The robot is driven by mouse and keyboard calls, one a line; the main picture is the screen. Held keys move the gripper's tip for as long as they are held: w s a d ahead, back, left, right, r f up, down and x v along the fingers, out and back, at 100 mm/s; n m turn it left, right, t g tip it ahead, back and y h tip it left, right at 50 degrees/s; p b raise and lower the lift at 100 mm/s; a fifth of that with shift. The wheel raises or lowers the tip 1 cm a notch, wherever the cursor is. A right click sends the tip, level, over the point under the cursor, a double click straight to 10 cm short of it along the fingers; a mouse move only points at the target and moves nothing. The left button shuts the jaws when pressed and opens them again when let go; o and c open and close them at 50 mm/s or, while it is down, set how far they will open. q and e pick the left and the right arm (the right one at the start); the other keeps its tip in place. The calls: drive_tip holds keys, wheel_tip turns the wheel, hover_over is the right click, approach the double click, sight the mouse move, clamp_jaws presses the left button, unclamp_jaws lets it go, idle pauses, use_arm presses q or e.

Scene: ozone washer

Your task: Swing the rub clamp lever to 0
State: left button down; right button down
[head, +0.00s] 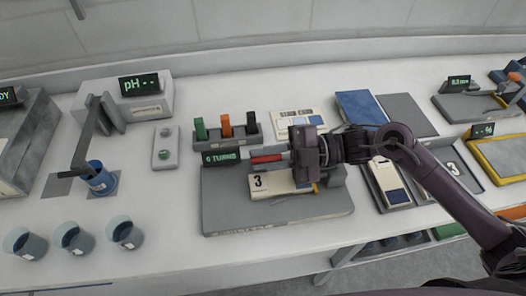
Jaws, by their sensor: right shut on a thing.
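The rub station is a grey flat base (225,210) in the middle of the table. A dark display (221,158) with green text stands at its back left; its text is too small to read surely. A red bar (267,158), which looks like the clamp lever's handle, lies level above the base. My right gripper (284,155) comes in from the right and is shut at the bar's right end. Its body hides the rest of the lever and any pivot. A cream block (277,184) marked 3 lies below it on the base. My left gripper is out of view.
A rack (228,139) with green, orange and black pieces stands behind the station. A lettered card (299,122) and a blue panel (360,108) are at the back right. Several blue cups (74,238) stand at the front left. The table between cups and station is clear.

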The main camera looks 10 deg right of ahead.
drive_tip(key=shift+s+f+n+b, duration=0.35)
drive_tip(key=shift+s+n+b, duration=0.05)
drive_tip(key=c, duration=1.4)
unclamp_jaws()
drive_tip(key=shift+r, duration=0.1)
wheel_tip(320, 180, up, 20)
drive_tip(key=b, duration=0.2)
drive_tip(key=shift+b, duration=0.3)
